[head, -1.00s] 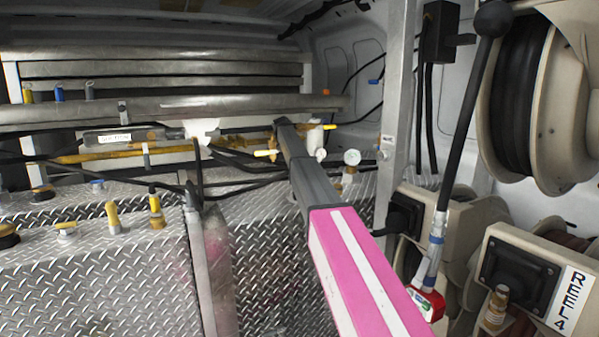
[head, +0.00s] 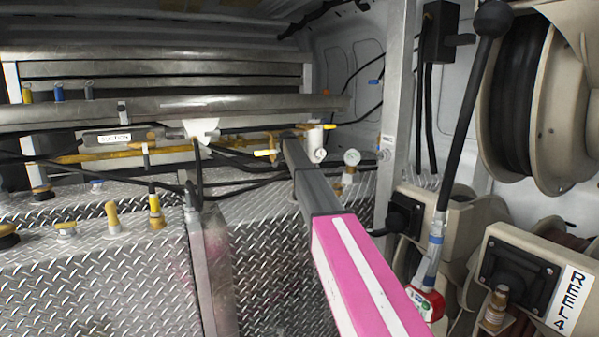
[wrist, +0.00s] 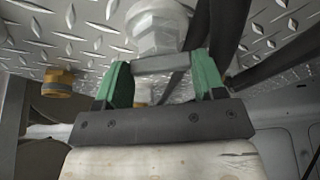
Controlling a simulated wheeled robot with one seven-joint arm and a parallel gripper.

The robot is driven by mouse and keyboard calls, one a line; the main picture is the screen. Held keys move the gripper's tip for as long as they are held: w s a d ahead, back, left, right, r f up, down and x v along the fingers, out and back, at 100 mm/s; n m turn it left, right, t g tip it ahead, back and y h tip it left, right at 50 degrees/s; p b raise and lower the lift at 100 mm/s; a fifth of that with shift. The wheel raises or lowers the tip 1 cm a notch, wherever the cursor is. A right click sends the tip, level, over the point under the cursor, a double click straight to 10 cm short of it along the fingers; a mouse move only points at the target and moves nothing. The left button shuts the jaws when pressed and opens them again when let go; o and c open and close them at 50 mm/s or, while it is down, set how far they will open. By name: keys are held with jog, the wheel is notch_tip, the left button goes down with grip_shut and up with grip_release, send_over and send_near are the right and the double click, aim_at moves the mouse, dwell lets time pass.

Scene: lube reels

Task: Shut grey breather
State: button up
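Diamond-plate tanks (head: 90,270) with yellow caps fill the lower left. A horizontal grey pipe (head: 170,108) and hoses cross behind. A metal post (head: 400,100) and hose reels (head: 560,110) stand on the right. A brass fitting (wrist: 57,83) shows left in the wrist view.

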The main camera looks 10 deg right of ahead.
jog(key=shift+m, duration=0.4)
jog(key=shift+w+m+g, duration=0.2)
jog(key=shift+m+g, duration=0.3)
jog(key=shift+m, duration=0.5)
jog(key=m+g, duration=0.1)
jog(key=m, duration=0.2)
jog(key=shift+w+m, duration=0.1)
jog(key=shift+m, duration=0.2)
jog(key=m+g, duration=0.1)
jog(key=m, duration=0.2)
jog(key=shift+w+m+g, duration=0.1)
jog(key=shift+m+g, duration=0.2)
jog(key=shift+g, duration=0.1)
jog(key=shift+d+m+g+y, duration=0.1)
jog(key=shift+m+g+y, duration=0.55)
jog(key=shift+m, duration=1.05)
jog(key=o, duration=0.9)
